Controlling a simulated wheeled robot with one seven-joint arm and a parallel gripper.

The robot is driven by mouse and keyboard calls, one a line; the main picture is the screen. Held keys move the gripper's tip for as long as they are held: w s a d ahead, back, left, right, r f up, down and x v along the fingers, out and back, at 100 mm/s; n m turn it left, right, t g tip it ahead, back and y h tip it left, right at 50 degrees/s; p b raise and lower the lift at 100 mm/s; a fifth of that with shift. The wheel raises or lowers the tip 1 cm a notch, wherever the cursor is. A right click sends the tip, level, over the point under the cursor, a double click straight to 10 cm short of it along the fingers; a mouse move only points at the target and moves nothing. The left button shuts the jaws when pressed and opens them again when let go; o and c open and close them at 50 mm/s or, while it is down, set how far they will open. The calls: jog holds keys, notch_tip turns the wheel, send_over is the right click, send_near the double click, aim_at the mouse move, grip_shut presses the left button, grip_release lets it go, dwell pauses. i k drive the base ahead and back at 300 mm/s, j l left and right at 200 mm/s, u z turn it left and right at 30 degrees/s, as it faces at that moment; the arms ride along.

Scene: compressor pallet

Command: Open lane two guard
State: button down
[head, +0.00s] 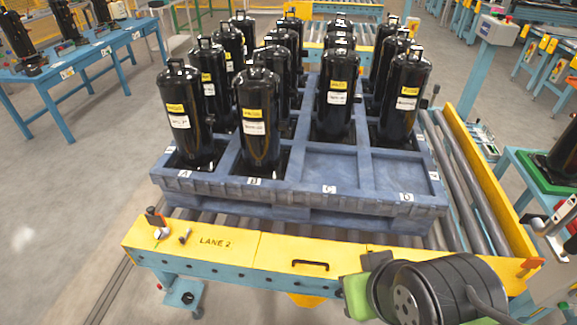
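The lane two guard (215,243) is a yellow panel marked "LANE 2" along the front edge of the roller conveyor. It lies across the lane's front, level and seemingly closed. A black bar handle (310,264) sits on its front right of the middle. A black and red latch-like knob (156,220) stands at its left end, with a small dark pin (185,236) beside it. A green and black rounded part of my arm covers the guard's right portion at lower right. My gripper's fingers do not show.
Behind the guard, a blue pallet (300,200) holds several black compressors; front cells C and D are empty. A yellow side rail (490,185) runs along the right. A blue table (85,65) stands at upper left. Floor at left is clear.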

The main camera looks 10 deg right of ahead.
aim_at(281, 254)
jog(key=i+j, duration=0.8)
jog(key=j+z, duration=0.05)
jog(key=j, duration=0.05)
